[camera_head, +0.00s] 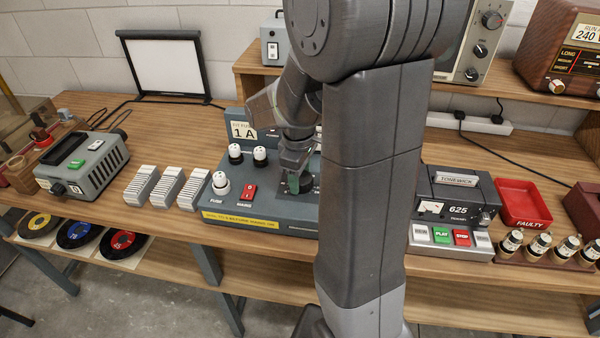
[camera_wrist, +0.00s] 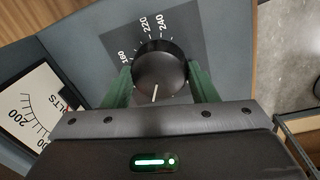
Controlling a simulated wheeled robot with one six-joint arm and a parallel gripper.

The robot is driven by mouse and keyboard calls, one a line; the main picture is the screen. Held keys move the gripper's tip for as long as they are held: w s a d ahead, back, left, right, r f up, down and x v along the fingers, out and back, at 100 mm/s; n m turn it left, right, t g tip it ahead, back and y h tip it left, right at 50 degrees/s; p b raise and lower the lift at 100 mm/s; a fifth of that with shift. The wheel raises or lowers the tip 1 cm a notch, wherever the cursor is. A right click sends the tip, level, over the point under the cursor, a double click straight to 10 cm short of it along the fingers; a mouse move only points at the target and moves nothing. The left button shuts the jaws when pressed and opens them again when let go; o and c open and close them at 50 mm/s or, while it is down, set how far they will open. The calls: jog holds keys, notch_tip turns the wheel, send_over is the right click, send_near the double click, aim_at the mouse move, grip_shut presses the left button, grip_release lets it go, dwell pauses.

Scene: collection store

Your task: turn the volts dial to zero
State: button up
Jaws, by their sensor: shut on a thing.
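The volts dial is a round black knob (camera_wrist: 160,68) with a white pointer line, on a dark scale plate in the wrist view. The pointer line points down in the picture, towards my gripper's body, away from those numbers. My gripper (camera_wrist: 160,82) has its two green fingers on either side of the knob, shut on it. In the head view my gripper (camera_head: 294,184) reaches down to the grey test unit (camera_head: 285,207); my arm hides the dial there. A volts meter (camera_wrist: 35,108) shows partly at left in the wrist view.
The test unit's front carries a red mains switch (camera_head: 247,193), a white fuse knob (camera_head: 220,183) and white-topped terminals (camera_head: 259,155) near my gripper. White ribbed blocks (camera_head: 167,187) stand left of it. A tape device (camera_head: 455,208) and red tray (camera_head: 522,203) stand right.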

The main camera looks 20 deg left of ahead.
aim_at(304, 179)
jog(key=n, duration=0.7)
jog(key=shift+d+p, duration=0.1)
jog(key=shift+p, duration=0.2)
jog(key=n, duration=0.7)
jog(key=shift+g+y, duration=0.3)
jog(key=shift+y, duration=0.1)
jog(key=o, duration=1)
jog(key=shift+c, duration=0.2)
jog(key=shift+r, duration=0.1)
notch_tip(304, 179, up, 14)
jog(key=d, duration=0.1)
jog(key=shift+s, duration=0.15)
jog(key=shift+f, duration=0.25)
jog(key=f, duration=0.9)
jog(key=a+f, duration=0.1)
jog(key=f, duration=0.3)
jog(key=shift+w+f, duration=0.2)
jog(key=shift+f, duration=0.15)
jog(key=shift+r, duration=0.1)
